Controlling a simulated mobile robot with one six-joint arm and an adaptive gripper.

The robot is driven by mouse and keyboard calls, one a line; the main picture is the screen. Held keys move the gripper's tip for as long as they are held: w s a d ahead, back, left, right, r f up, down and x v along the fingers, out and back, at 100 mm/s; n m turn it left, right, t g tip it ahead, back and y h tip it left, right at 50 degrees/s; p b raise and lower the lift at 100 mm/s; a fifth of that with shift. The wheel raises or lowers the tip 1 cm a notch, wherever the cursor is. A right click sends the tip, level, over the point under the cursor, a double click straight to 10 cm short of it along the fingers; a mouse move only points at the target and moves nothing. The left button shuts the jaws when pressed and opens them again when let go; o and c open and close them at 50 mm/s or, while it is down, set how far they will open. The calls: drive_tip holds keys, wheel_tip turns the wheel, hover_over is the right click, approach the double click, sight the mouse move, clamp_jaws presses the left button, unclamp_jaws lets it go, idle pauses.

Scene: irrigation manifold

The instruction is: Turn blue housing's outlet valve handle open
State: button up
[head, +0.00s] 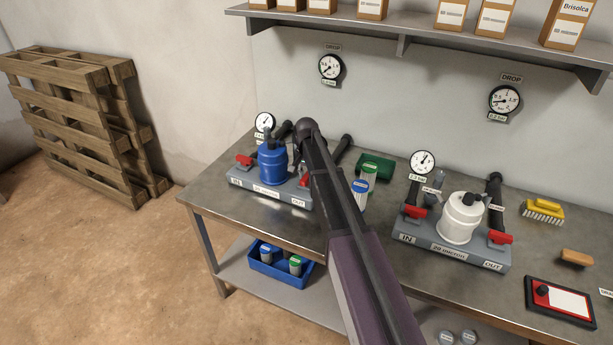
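The blue housing (272,166) stands on a grey base at the left of the bench, with IN at its left end and OUT (298,203) at its right end. A red handle (304,180) is at the OUT side, close to my arm and partly hidden. I cannot tell its exact angle. Another red handle (244,161) is at the IN side. My arm reaches from the bottom of the head view up to a joint above the blue housing's right side. My gripper (297,163) seems to be below that joint, near the outlet handle; its fingers are not clear, and contact cannot be told.
A white housing (460,218) with red handles stands to the right on its own base. A brush, a sponge and a red-framed board lie farther right. A shelf hangs above.

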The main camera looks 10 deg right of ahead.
clamp_jaws()
drive_tip(key=shift+n, duration=0.5)
drive_tip(key=n, duration=0.2)
drive_tip(key=shift+n, duration=0.4)
drive_tip(key=n, duration=0.9)
drive_tip(key=shift+n, duration=0.4)
drive_tip(key=n, duration=0.4)
drive_tip(key=shift+s, duration=0.1)
drive_tip(key=shift+n, duration=0.3)
